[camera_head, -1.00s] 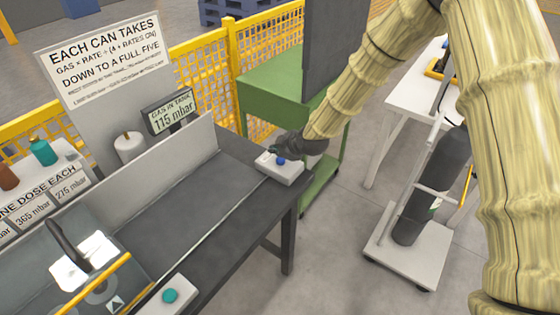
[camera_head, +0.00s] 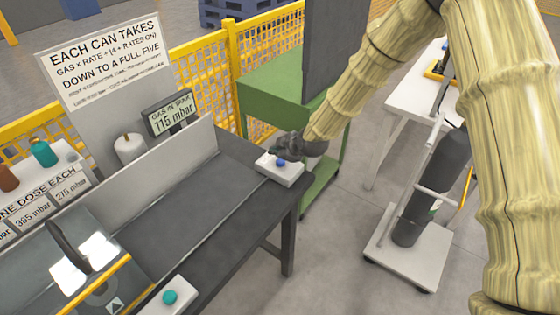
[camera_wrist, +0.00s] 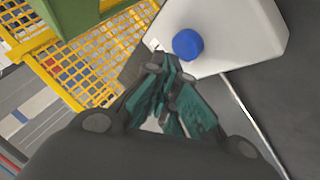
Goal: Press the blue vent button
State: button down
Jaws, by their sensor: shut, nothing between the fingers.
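The blue vent button (camera_head: 281,162) sits on top of a white box (camera_head: 287,178) at the right end of the dark bench (camera_head: 190,215). In the wrist view the blue button (camera_wrist: 187,44) is a round cap on the white box (camera_wrist: 245,35). My gripper (camera_head: 292,146) is just behind and above the box in the head view, partly hidden by its own dark wrist. In the wrist view my gripper (camera_wrist: 172,80) is shut and empty. Its fingertips appear just below the button in the picture, apart from it. The height between them is hard to tell.
A second white box with a teal button (camera_head: 170,296) is at the bench's near edge. A display (camera_head: 171,112) reads 115 mbar. A green cart (camera_head: 265,95) stands behind, beside yellow mesh fencing (camera_head: 203,85). A gas cylinder on a trolley (camera_head: 430,185) stands right.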

aim_at(278, 162)
jog(key=shift+f, duration=0.2)
jog(key=shift+f+b, duration=0.25)
jog(key=shift+b, duration=0.05)
jog(key=shift+f+b, duration=0.4)
jog(key=shift+f, duration=0.2)
dwell(1.2)
dwell(0.4)
jog(key=shift+r+p, duration=0.55)
jog(key=shift+r, duration=0.5)
jog(key=shift+r+p, duration=1.25)
jog(key=shift+r, duration=1.25)
